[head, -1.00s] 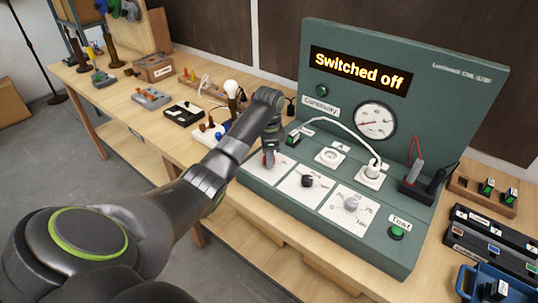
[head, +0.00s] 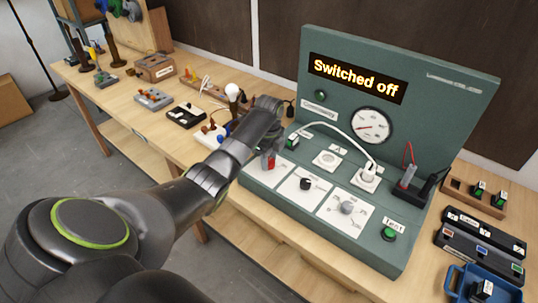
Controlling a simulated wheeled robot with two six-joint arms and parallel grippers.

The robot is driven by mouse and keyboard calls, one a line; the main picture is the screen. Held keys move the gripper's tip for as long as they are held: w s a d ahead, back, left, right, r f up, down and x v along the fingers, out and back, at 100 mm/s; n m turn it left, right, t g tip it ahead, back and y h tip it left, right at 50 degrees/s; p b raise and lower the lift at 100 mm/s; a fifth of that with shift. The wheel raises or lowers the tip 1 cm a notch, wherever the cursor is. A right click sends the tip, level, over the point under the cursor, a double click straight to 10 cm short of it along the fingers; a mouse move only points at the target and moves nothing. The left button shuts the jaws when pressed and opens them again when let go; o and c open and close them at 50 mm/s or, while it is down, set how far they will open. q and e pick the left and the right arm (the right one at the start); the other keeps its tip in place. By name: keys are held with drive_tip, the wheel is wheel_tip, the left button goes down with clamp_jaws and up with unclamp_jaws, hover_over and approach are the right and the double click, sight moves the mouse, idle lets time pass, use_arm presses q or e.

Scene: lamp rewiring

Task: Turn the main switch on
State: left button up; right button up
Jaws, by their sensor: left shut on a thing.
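The green test panel (head: 440,115) stands on the bench, and its display (head: 357,78) reads "Switched off". The red main switch (head: 268,162) sits on the left white plate of the sloped front. My left gripper (head: 270,149) reaches it from above and is shut on its red handle. The wrist hides part of the switch and plate, so its exact position is hard to read. My right gripper is out of view.
A black knob (head: 306,184) and a grey knob (head: 347,208) sit right of the switch, with a green test button (head: 389,234) beyond. A white cord (head: 335,127) runs to a plugged socket. A lamp with a white bulb (head: 232,91) stands close left of my wrist.

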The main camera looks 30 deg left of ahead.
use_arm(q)
drive_tip(key=m+p, duration=0.1)
drive_tip(key=m, duration=0.3)
drive_tip(key=shift+r+m, duration=0.15)
drive_tip(key=shift+m, duration=0.15)
drive_tip(key=m+p, duration=0.1)
drive_tip(key=m, duration=0.4)
drive_tip(key=shift+m, duration=0.3)
drive_tip(key=o, duration=1)
drive_tip(key=shift+c, duration=0.2)
wheel_tip(320, 180, up, 17)
drive_tip(key=p, duration=0.4)
drive_tip(key=shift+r, duration=0.15)
